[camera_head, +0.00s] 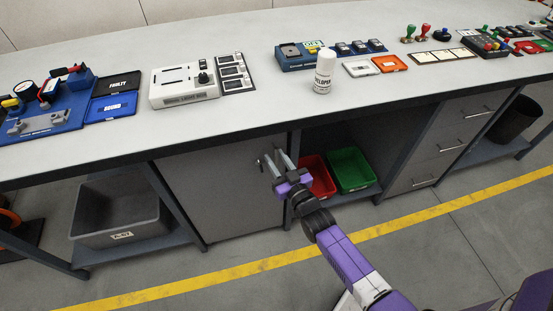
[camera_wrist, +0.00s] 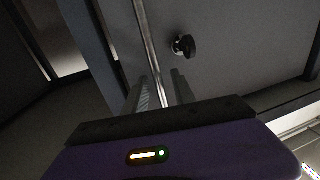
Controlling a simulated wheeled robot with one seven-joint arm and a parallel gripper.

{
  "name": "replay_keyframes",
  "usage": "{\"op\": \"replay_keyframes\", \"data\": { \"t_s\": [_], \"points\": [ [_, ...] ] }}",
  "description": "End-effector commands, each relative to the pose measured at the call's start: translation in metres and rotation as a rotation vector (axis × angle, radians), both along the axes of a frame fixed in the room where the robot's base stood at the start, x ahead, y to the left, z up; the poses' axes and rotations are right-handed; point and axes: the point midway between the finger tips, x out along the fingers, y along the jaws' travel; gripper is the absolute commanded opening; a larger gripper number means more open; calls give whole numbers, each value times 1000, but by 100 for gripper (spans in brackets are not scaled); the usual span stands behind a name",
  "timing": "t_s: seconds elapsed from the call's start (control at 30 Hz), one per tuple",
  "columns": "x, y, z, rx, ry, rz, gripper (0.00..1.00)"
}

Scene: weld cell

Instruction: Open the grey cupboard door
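The grey cupboard door (camera_head: 212,190) is below the bench, left of the open shelf, and looks shut. In the wrist view the door (camera_wrist: 245,45) fills the upper right. A long shiny upright bar (camera_wrist: 151,45), seemingly the handle, runs down between my fingers. A small dark knob (camera_wrist: 185,46) sits on the door to its right; it also shows in the head view (camera_head: 257,162). My gripper (camera_head: 279,160) is at the door's right edge. In the wrist view its fingers (camera_wrist: 163,90) stand apart with the bar between them; a gap shows on the right. Their contact with the bar cannot be told.
The bench top (camera_head: 260,100) overhangs the cupboard. A red bin (camera_head: 318,177) and a green bin (camera_head: 351,170) stand on the shelf to the right, near my gripper. A grey bin (camera_head: 118,215) is at left. The floor in front is clear, with a yellow line (camera_head: 215,265).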

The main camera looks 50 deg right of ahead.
Motion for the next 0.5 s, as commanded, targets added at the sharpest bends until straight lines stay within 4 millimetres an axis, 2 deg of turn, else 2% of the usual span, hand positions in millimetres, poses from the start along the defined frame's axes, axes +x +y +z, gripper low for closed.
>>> {"op": "replay_keyframes", "data": {
  "t_s": [0.03, 0.13, 0.5],
  "points": [
    [0, 0, 0, 0, 0, 0, 21],
    [0, 0, 0, 0, 0, 0, 1],
    [0, 0, 0, -1, 0, 0, 0]
  ]
}}
